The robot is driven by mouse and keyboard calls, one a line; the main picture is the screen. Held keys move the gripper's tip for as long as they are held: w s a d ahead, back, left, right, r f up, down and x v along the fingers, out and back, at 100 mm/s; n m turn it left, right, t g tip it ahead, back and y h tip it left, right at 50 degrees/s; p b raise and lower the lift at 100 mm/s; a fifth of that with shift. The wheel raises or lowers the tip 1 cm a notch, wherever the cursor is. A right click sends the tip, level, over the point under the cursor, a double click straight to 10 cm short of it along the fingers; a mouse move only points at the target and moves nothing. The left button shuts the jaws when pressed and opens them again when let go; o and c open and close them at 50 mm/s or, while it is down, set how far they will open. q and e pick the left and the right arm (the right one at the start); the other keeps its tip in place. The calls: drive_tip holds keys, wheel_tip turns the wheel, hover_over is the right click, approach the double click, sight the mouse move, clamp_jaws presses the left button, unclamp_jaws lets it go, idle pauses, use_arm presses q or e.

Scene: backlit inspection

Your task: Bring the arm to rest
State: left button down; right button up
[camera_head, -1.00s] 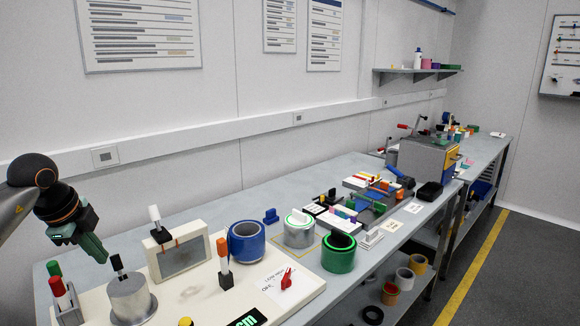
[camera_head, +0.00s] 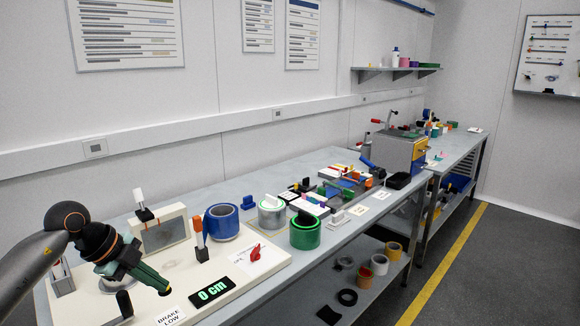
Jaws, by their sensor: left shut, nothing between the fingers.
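My left arm comes in from the lower left. My left gripper (camera_head: 160,282) is shut and empty, with its green fingers pointing down to the right. It hangs over the cream panel (camera_head: 224,291) at the near end of the bench, in front of the framed grey window (camera_head: 166,233). It partly hides what stands behind and below it on the panel. I cannot tell from this view how high above the panel the fingertips are. My right gripper is not in view.
A black-and-white upright handle (camera_head: 141,201), an orange-topped handle (camera_head: 200,240), a red switch (camera_head: 254,254) and a "0 cm" display (camera_head: 212,291) are on the panel. The floor (camera_head: 480,270) at right is clear.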

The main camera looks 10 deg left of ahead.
use_arm(q)
drive_tip(key=s+d+f+n+t+h, duration=0.1)
drive_tip(key=s+d+f+t+h, duration=0.1)
drive_tip(key=d+h, duration=0.35)
drive_tip(key=s+d+f+t+h, duration=0.1)
drive_tip(key=d+t+h, duration=0.1)
drive_tip(key=d, duration=0.7)
drive_tip(key=s+d+f+n+t+h, duration=0.1)
drive_tip(key=s+d+f+t+h, duration=0.1)
drive_tip(key=d+h, duration=0.35)
drive_tip(key=s+a+f+n+t+y, duration=0.2)
drive_tip(key=s+f+n+t+y, duration=0.1)
drive_tip(key=f+n+y, duration=0.35)
drive_tip(key=s+a+f+n+t+y, duration=0.2)
drive_tip(key=f+n+y, duration=0.4)
drive_tip(key=f, duration=0.1)
drive_tip(key=s+f+n+g+y, duration=0.3)
drive_tip(key=s+f+g, duration=0.3)
drive_tip(key=s+f, duration=0.7)
drive_tip(key=shift+s, duration=1.05)
drive_tip(key=shift+d, duration=0.1)
drive_tip(key=shift+w, duration=0.1)
